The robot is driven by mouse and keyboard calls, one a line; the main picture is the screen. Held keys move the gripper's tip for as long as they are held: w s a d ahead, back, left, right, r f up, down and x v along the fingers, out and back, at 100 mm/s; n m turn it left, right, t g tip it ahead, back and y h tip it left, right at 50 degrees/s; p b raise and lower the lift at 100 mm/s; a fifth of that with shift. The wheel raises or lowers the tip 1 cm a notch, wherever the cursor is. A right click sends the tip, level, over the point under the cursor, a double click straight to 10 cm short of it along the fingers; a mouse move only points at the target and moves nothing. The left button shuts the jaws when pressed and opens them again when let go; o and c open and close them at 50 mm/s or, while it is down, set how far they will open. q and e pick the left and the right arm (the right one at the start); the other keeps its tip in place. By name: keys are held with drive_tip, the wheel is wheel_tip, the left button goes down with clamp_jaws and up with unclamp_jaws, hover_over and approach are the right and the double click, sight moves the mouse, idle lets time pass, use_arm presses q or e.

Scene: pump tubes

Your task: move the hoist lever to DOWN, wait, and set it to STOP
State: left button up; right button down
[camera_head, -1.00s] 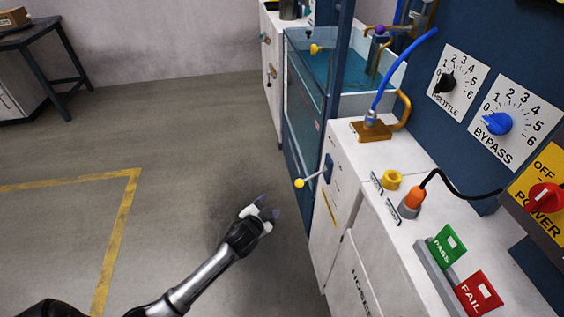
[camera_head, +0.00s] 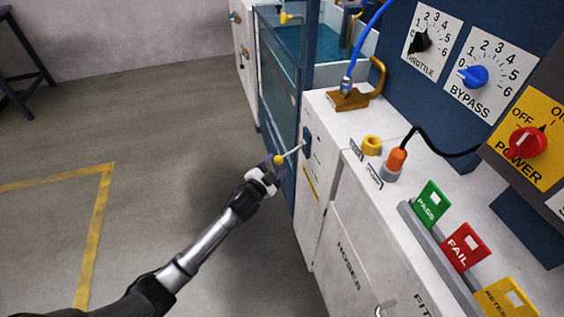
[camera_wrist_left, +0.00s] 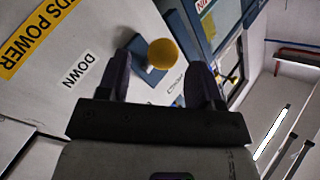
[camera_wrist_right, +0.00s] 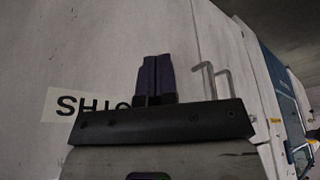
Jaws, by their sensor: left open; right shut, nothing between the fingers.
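The hoist lever ends in a yellow ball knob (camera_head: 278,160) on a thin pale rod, coming from a dark blue mount (camera_head: 306,141) on the cabinet's side. My left gripper (camera_head: 272,168) is at the knob with its fingers open. In the left wrist view the knob (camera_wrist_left: 162,53) shows between the open fingertips (camera_wrist_left: 160,70); I cannot tell whether they touch it. A DOWN label (camera_wrist_left: 78,68) is on the white panel left of the fingers. My right gripper (camera_wrist_right: 157,78) is shut and empty, seen only in its wrist view, in front of a white panel.
The white cabinet (camera_head: 322,180) stands right of the lever, with a blue-framed tank (camera_head: 277,80) behind. On its top are a yellow ring (camera_head: 372,145), an orange plug (camera_head: 397,160) and PASS and FAIL tags. A metal handle (camera_wrist_right: 215,80) is near my right gripper.

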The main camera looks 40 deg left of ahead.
sight(290, 153)
use_arm(q)
drive_tip(key=w, duration=0.2)
drive_tip(key=w+a+b, duration=0.1)
drive_tip(key=shift+w, duration=0.35)
drive_tip(key=shift+w+b, duration=0.45)
drive_tip(key=shift+w, duration=0.15)
clamp_jaws()
drive_tip(key=shift+r, duration=0.1)
